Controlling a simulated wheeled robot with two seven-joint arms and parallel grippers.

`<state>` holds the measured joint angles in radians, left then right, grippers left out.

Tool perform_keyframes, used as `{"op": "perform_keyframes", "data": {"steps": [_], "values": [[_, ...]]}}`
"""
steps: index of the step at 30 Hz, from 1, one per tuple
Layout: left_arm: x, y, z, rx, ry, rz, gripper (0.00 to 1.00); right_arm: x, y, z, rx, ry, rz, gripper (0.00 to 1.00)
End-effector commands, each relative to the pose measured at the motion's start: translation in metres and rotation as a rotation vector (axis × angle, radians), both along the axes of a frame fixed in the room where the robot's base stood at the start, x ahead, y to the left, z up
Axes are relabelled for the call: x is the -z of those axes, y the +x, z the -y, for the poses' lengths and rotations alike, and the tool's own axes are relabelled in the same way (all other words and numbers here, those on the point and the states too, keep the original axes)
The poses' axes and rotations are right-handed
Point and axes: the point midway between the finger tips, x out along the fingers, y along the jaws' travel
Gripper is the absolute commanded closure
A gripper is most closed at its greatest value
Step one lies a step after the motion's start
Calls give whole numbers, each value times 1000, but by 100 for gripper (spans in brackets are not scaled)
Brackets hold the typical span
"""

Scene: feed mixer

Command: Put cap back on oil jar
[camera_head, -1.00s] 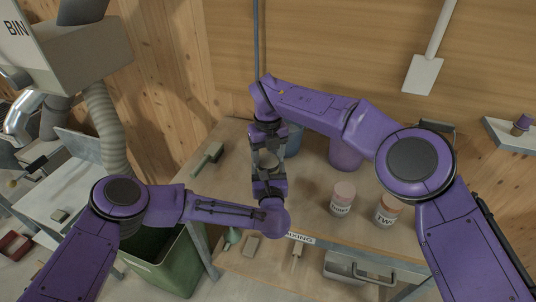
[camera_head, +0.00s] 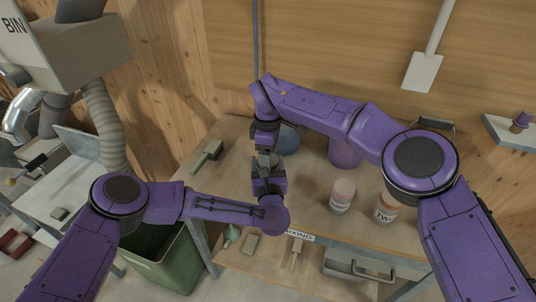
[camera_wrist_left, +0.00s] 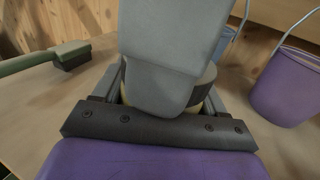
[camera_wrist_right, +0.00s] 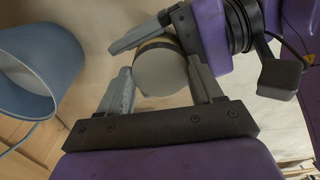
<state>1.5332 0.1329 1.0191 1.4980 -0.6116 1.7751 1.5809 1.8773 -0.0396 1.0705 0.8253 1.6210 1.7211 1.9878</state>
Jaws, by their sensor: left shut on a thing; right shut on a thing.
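The cap, a pale round disc (camera_wrist_right: 163,74), lies between the fingers of my right gripper (camera_head: 266,154) in the right wrist view. A yellowish-brown band of the oil jar (camera_wrist_right: 153,43) shows right behind it. My left gripper (camera_head: 267,174) is shut on the jar from the near side, just above the table. Its grey finger shows in the right wrist view beside the jar. The grippers face each other closely. In the left wrist view my right gripper's grey finger covers most of the jar (camera_wrist_left: 209,76). Whether the cap is fully seated cannot be told.
The wooden table (camera_head: 315,218) holds two labelled jars (camera_head: 342,197) (camera_head: 385,208) at the right. A purple bucket (camera_head: 344,151) and a blue bucket (camera_head: 288,139) stand behind. A green brush (camera_head: 207,157) lies at the left. A green bin (camera_head: 160,268) stands below.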

Motion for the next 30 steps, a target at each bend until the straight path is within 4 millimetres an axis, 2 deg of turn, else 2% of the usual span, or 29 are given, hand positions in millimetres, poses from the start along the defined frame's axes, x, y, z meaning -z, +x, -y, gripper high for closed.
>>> {"op": "perform_keyframes", "data": {"steps": [3, 6, 9, 13, 21, 22, 24, 30], "values": [[1, -1, 1, 2, 1, -2, 100, 0, 0, 0, 357, 1, -1, 62], [1, -1, 1, 2, 1, -2, 100, 0, 0, 0, 611, 1, 0, 62], [1, -1, 1, 2, 1, -2, 100, 0, -1, 0, 781, 1, 0, 62], [1, -1, 1, 2, 1, -2, 100, 0, -1, -1, 877, 1, 0, 62], [1, -1, 1, 2, 1, -2, 100, -1, 0, 0, 883, 2, 2, 62], [1, -1, 1, 2, 1, -2, 100, -1, 0, 0, 883, 2, 2, 25], [1, -1, 1, 2, 1, -2, 100, 0, 0, 0, 883, 2, 2, 9], [1, -1, 1, 2, 1, -2, 100, 0, -1, 0, 882, 0, 0, 9]]}}
